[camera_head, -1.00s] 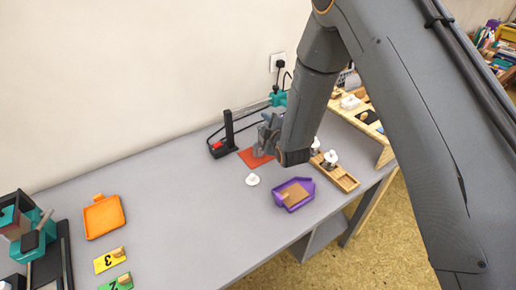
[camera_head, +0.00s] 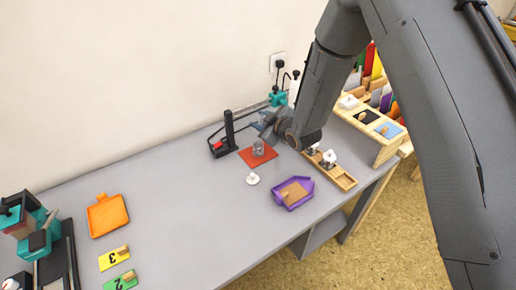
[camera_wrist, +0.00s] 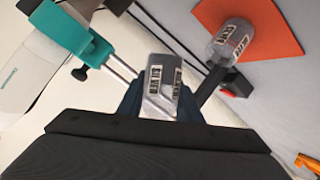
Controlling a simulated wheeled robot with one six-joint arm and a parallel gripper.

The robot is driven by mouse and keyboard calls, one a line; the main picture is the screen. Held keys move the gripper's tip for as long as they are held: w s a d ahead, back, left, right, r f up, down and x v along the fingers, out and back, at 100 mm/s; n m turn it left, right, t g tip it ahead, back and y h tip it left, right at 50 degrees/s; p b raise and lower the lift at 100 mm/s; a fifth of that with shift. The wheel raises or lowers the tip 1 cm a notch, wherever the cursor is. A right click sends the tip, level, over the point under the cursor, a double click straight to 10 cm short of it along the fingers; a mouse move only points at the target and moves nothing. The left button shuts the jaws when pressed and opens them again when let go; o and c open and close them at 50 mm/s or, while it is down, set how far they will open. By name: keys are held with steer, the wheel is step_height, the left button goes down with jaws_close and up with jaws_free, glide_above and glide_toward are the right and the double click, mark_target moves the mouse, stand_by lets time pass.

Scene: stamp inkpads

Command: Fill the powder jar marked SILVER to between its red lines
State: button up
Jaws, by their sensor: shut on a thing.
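My gripper (camera_head: 268,122) is shut on a grey container marked SILVER (camera_wrist: 158,78), gripped between the dark blue fingers in the wrist view. A clear jar (camera_head: 258,148) stands on the red mat (camera_head: 262,161), apart from my gripper, which is behind it and to its right. In the wrist view this jar (camera_wrist: 232,42) carries a white label that is hard to read and shows grey inside. Its red lines and exact fill level cannot be made out. A small white round piece (camera_head: 253,179) lies on the table in front of the mat.
A black post stand (camera_head: 229,135) with a red button is left of the mat. A purple tray (camera_head: 280,201) and a wooden rack (camera_head: 343,180) are to the right. A teal device (camera_wrist: 70,40) is near my gripper. An orange tray (camera_head: 107,216) lies left; the table between is clear.

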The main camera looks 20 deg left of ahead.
steer(key=m, duration=0.1)
steer(key=s+a+r+m+g+y, duration=0.1)
steer(key=s+m+g+y+p, duration=0.1)
steer(key=m, duration=0.1)
steer(key=shift+a+r, duration=0.25)
steer(key=shift+a, duration=0.1)
stand_by(0.6)
